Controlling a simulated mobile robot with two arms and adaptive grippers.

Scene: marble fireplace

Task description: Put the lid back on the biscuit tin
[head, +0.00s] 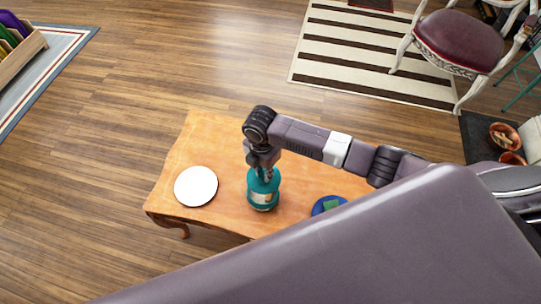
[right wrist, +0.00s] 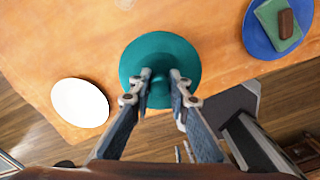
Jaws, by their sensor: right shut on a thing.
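The teal biscuit tin (head: 262,203) with a pale label stands upright on the wooden table. Its round teal lid (head: 264,182) is directly over the tin's top; I cannot tell whether it is seated or slightly above. My right gripper (head: 265,174) comes down from above and is shut on the lid's knob. In the right wrist view the lid (right wrist: 185,55) lies between and below the fingertips (right wrist: 160,80), and it hides the tin beneath. My left gripper is in neither view.
A white round plate (head: 196,186) lies left of the tin on the table (head: 215,135). To the right is a blue plate (head: 318,208) holding a green napkin (right wrist: 278,20) and a brown piece (right wrist: 286,23). The table's back left is clear.

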